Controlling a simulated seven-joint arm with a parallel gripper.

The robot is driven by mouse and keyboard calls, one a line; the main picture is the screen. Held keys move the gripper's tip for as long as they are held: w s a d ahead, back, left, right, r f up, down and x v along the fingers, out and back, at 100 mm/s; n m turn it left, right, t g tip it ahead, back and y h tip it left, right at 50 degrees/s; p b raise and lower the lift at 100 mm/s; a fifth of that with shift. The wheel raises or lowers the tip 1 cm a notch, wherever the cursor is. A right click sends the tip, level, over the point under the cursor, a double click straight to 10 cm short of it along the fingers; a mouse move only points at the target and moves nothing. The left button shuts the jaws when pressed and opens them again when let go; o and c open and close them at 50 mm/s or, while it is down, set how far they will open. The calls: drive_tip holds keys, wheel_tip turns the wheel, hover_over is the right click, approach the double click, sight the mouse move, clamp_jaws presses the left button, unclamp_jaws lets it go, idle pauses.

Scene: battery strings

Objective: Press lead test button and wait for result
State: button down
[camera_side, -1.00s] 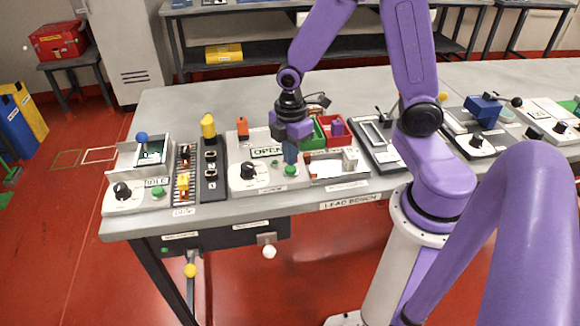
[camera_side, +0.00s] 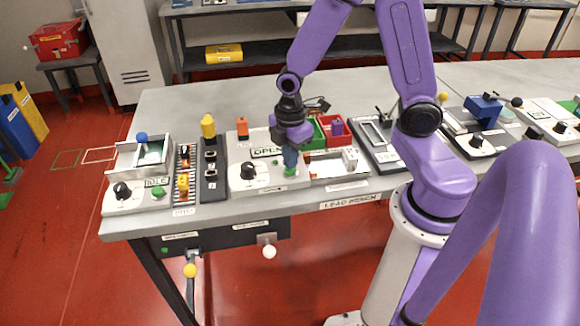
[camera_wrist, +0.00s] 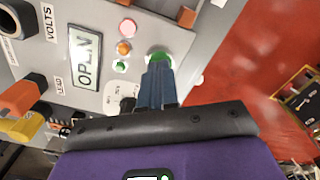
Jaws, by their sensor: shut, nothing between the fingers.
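The lead test station (camera_side: 240,158) is a light grey box on the bench, with a black knob (camera_side: 248,170) at its front left. Its display (camera_wrist: 85,56) reads "OPEN" in the wrist view. A green button (camera_wrist: 158,54) lies at the tip of my gripper (camera_wrist: 157,68). In the side view my gripper (camera_side: 291,166) points down over the front right of the station, right above the green button (camera_side: 291,172). Its fingers are shut with nothing between them. The tip covers part of the button, and I cannot tell whether it is pressed in.
An orange plug (camera_side: 242,128) stands at the station's back. Green and red bins (camera_side: 334,140) and a white-topped tray (camera_side: 335,170) sit to the right. A black strip with connectors (camera_side: 211,170) and another knob station (camera_side: 135,195) sit to the left.

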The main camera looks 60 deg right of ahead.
drive_tip(key=shift+f, duration=0.65)
drive_tip(key=shift+r, duration=3.05)
drive_tip(key=s+a+r+m, duration=0.1)
drive_tip(key=s+a+r, duration=0.1)
drive_tip(key=s, duration=0.6)
drive_tip(key=s+a+r+m, duration=0.1)
drive_tip(key=s+a+r, duration=0.2)
drive_tip(key=s, duration=0.5)
drive_tip(key=shift+s+r, duration=0.35)
drive_tip(key=shift+r, duration=0.25)
